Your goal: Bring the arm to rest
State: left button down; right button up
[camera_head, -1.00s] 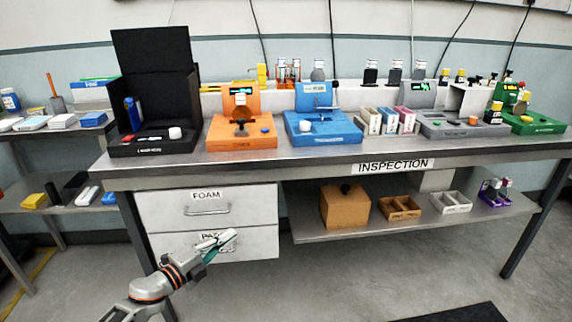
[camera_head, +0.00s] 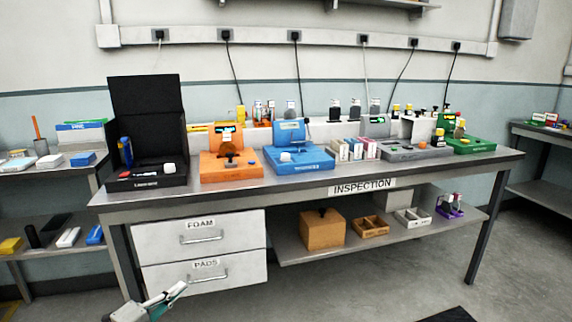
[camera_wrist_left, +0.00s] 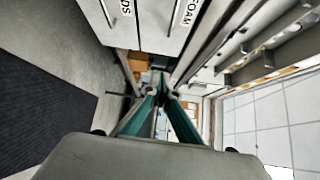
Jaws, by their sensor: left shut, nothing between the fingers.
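My left gripper (camera_head: 172,295) shows at the bottom of the head view, in front of the lower drawer and below the bench top. Its teal-lined fingers are closed together with nothing between them. In the left wrist view the fingers (camera_wrist_left: 161,97) meet at their tips, with the drawers at the top of the picture. The gripper appears clear of the drawers. My right gripper is not in view.
The inspection bench (camera_head: 300,187) carries a black box (camera_head: 148,182), an orange station (camera_head: 232,170), a blue station (camera_head: 300,160), a grey one and a green one. Below are the FOAM drawer (camera_head: 240,236), the PADS drawer (camera_head: 238,270) and a shelf with a brown box (camera_head: 322,230). Floor in front is open.

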pick_arm(q)
jog(key=a, duration=0.6)
jog(key=s+d+f+n+g+y, duration=0.1)
jog(key=s+d+f+n, duration=0.3)
jog(key=s, duration=0.7)
jog(key=s+d+f+n+g+y, duration=0.15)
jog(key=s+f+n, duration=0.35)
jog(key=s, duration=0.7)
jog(key=s+d+f+n+g+y, duration=0.2)
jog(key=s+f, duration=0.4)
jog(key=s, duration=0.5)
jog(key=s+d+n+g, duration=0.2)
jog(key=s+d+n, duration=0.1)
jog(key=s, duration=0.7)
jog(key=w+d+r+n+t+y+p, duration=0.1)
jog(key=d+r+n+p, duration=0.4)
jog(key=p, duration=0.8)
notch_tip(320, 180, up, 2)
jog(key=shift+r+n, duration=0.15)
jog(key=shift+n, duration=0.25)
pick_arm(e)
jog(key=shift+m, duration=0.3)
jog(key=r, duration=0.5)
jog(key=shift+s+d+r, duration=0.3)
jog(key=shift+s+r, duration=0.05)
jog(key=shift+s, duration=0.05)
